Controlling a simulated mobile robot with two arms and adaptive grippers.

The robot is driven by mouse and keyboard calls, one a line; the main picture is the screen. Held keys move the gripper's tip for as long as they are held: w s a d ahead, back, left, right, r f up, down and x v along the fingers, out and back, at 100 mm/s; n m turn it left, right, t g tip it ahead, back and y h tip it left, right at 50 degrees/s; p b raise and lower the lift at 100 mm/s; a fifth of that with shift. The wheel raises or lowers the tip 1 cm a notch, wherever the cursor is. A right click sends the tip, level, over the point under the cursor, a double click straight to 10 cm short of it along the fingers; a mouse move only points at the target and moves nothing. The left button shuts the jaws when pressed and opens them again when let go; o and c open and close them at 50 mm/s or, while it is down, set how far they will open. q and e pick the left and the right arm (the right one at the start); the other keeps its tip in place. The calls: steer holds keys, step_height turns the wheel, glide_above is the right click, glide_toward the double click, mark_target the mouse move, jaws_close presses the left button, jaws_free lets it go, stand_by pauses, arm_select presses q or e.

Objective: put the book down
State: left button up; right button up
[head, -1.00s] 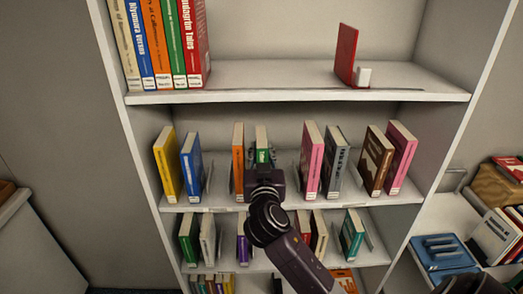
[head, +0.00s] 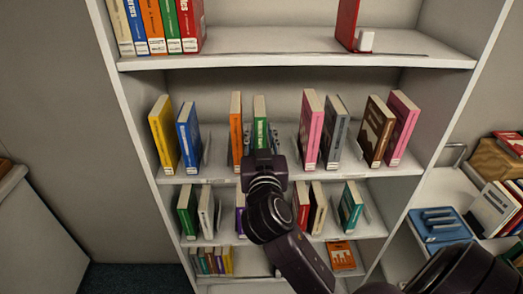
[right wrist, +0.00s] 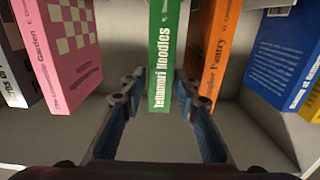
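The green book (head: 260,122) stands upright on the second visible shelf (head: 222,172), to the right of an orange book (head: 236,130). In the right wrist view the green book (right wrist: 164,55) shows its spine with white lettering. My right gripper (head: 262,156) is in front of that book, low at the shelf's front edge. In the right wrist view the gripper (right wrist: 158,92) has its fingers apart, one on each side of the book's spine. A gap shows on the left side; the right finger is close to the spine. My left gripper is not in view.
Yellow and blue books (head: 188,138) stand to the left, a pink book (head: 310,130) to the right. The shelf above (head: 270,42) has free room. Lower shelves hold several more books.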

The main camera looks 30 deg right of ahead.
steer(key=b+v, duration=0.1)
steer(key=v, duration=0.4)
steer(key=shift+s+a, duration=0.2)
steer(key=shift+s, duration=0.05)
